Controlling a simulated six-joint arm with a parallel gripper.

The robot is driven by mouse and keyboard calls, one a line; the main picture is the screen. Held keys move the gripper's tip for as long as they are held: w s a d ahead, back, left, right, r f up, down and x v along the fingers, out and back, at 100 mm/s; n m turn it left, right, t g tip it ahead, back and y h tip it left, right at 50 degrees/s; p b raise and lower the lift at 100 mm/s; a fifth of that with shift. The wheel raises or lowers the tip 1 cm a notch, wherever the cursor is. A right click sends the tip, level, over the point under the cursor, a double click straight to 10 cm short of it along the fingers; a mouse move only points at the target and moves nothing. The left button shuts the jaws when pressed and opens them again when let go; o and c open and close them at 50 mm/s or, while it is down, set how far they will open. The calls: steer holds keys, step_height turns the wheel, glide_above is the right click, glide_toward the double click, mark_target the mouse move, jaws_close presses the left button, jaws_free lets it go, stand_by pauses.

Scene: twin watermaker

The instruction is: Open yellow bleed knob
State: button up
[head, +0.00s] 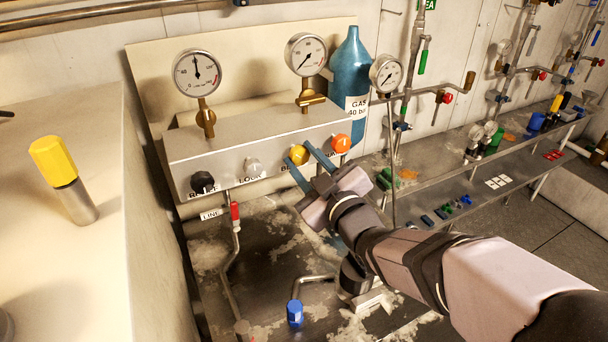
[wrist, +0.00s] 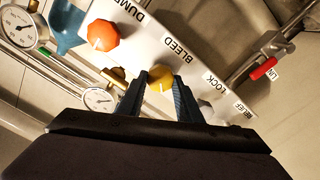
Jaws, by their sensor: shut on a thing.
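The yellow bleed knob (head: 299,154) sits on the front face of a grey panel box (head: 240,150), between a grey knob and an orange knob. My gripper (head: 307,162) reaches it from the lower right with its two blue fingers on either side of it. In the wrist view the yellow knob (wrist: 160,78) lies between the fingertips, under the BLEED label (wrist: 179,48). The fingers are shut on the knob. The knob's lower part is hidden by the fingers in the wrist view.
The orange knob (head: 341,143) is close on the right, labelled DUMP in the wrist view. The grey knob (head: 253,165) and black knob (head: 202,182) are on the left. Gauges (head: 197,73) stand above the box. A red-handled valve (head: 235,214) and pipe are below.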

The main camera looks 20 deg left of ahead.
steer(key=n+b, duration=0.4)
steer(key=b, duration=0.1)
steer(key=n+b, duration=0.2)
steer(key=b, duration=0.1)
steer(key=shift+f, duration=0.35)
steer(key=n+b, duration=0.2)
steer(key=shift+r+n+b, duration=0.15)
steer(key=shift+n+b, duration=0.15)
steer(key=shift+b, duration=0.05)
steer(key=shift+r, duration=0.1)
steer(key=o, duration=1)
steer(key=shift+o, duration=0.2)
steer(key=shift+s, duration=0.1)
